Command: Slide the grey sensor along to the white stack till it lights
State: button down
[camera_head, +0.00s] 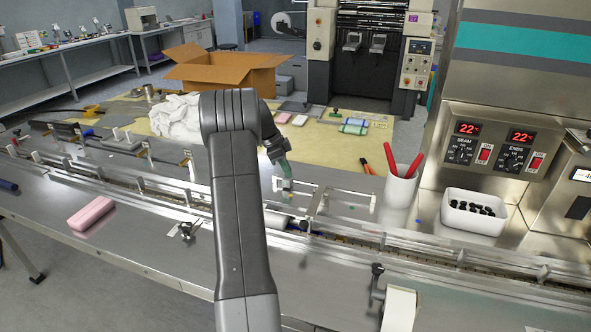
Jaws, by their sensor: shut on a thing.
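My gripper (286,188) is at the end of my arm, just right of the picture's middle, pointing down over the metal rails of the wrapper's infeed. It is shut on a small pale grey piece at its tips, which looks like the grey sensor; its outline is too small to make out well. A whitish block (277,218) lies low in the lane just below the gripper, partly hidden by my arm. I cannot tell whether it is the white stack. No lit lamp on the sensor can be made out.
A pink block (91,214) lies on the steel deck at left. A white cup (400,188) with red-handled tools and a white bin (473,212) of dark pieces stand at right. A cardboard box (225,72) and white cloth (176,115) are behind. Guide rails run across the deck.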

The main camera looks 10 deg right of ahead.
dwell(0.3)
jog(key=c, duration=1.4)
grip_release()
jog(key=shift+c, duration=0.2)
jog(key=shift+r, duration=0.1)
jog(key=s+v, duration=0.1)
jog(key=v, duration=1.2)
jog(key=shift+w+r, duration=0.4)
jog(key=shift+w, duration=0.1)
jog(key=shift+a+f, duration=0.1)
jog(key=x, duration=1.3)
jog(key=shift+f, duration=0.4)
jog(key=shift+d, duration=0.25)
jog(key=shift+s+d, duration=0.1)
jog(key=shift+s, duration=0.05)
